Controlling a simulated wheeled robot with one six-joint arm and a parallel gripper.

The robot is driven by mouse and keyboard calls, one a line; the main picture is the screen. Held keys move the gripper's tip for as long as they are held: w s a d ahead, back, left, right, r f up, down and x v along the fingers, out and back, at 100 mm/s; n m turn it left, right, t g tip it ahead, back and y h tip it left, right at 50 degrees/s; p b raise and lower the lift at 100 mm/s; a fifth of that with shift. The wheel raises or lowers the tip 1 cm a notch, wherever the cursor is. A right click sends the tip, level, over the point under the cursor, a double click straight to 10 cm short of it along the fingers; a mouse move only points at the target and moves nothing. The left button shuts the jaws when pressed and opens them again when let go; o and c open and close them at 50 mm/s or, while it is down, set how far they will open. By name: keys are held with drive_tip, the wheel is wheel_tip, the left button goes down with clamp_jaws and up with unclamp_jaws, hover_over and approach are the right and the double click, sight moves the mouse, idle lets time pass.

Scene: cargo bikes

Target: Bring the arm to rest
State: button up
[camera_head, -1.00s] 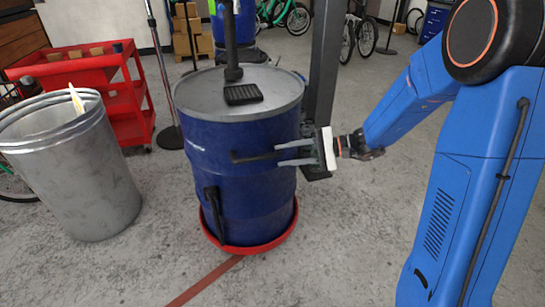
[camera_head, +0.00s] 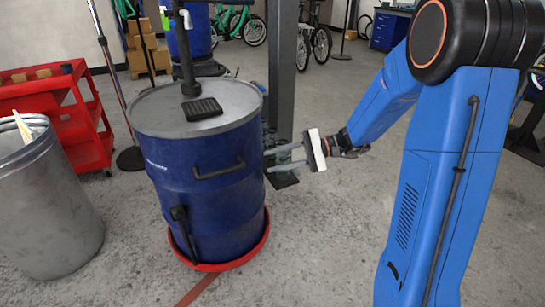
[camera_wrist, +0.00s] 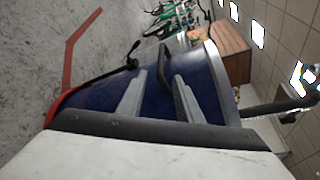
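My gripper (camera_head: 269,161) is open, its two grey fingers spread and pointing left toward the blue drum (camera_head: 201,216). In the head view the fingertips are just right of the drum's side. The drum's dark side handle (camera_head: 219,168) is left of them, not held. In the wrist view my gripper (camera_wrist: 160,76) shows two separate fingers with nothing clamped between them. The dark handle (camera_wrist: 163,60) appears beyond the fingertips against the drum's blue wall. My blue arm stands at the right of the head view, bent down to the gripper.
The drum stands in a red tray (camera_head: 229,264). A grey metal bin (camera_head: 50,219) and a red cart (camera_head: 88,137) are at left. A dark post (camera_head: 283,75) rises behind the drum. Bikes (camera_head: 313,40) stand farther back. Floor in front of the gripper is clear.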

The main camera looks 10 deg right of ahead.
drive_tip(key=s+n+g+h, duration=0.2)
drive_tip(key=s+n+h, duration=0.35)
drive_tip(key=s, duration=1.15)
drive_tip(key=s+d+r+n+t+h, duration=0.2)
drive_tip(key=s+d+t+h, duration=0.3)
drive_tip(key=s+d+h, duration=0.5)
drive_tip(key=s+d, duration=0.1)
drive_tip(key=d, duration=0.2)
drive_tip(key=shift+s+r, duration=0.15)
drive_tip(key=shift+r, duration=0.25)
drive_tip(key=shift+c, duration=0.5)
